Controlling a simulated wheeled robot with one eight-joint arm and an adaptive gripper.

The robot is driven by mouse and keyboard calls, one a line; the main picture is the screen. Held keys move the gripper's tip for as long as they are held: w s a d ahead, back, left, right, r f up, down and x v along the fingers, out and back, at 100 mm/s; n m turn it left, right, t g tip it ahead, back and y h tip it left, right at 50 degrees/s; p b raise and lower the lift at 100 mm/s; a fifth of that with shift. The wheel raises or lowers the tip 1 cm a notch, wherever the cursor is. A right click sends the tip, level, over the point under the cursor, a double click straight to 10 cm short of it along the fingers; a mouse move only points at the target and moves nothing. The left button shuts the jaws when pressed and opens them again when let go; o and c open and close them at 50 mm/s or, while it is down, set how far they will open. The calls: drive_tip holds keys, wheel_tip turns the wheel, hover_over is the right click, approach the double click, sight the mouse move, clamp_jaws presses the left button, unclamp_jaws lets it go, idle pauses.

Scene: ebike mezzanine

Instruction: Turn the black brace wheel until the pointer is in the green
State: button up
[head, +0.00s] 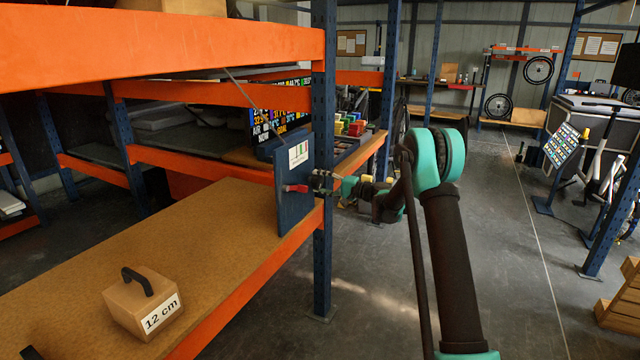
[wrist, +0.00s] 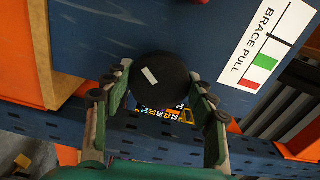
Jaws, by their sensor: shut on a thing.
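The black brace wheel (wrist: 160,82), round with a white mark on its face, sits on the blue upright panel (wrist: 110,40). My gripper (wrist: 161,92) is shut on the wheel, with one finger on each side of it. The white "BRACE PULL" gauge (wrist: 248,30) has a green band (wrist: 265,62) and a red band (wrist: 249,83). Its thin black pointer (wrist: 279,39) lies in the white part, outside the green, on the side away from the red. In the head view, my gripper (head: 324,183) is at the panel's (head: 292,205) right face; the wheel is hard to make out there.
A box marked "12 cm" (head: 145,303) with a black handle stands on the wooden shelf (head: 215,225). A blue rack post (head: 323,260) rises close to my gripper.

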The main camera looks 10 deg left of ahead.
drive_tip(key=shift+f, duration=0.1)
drive_tip(key=o, duration=1.2)
drive_tip(key=shift+c, duration=0.2)
drive_tip(key=v, duration=1.2)
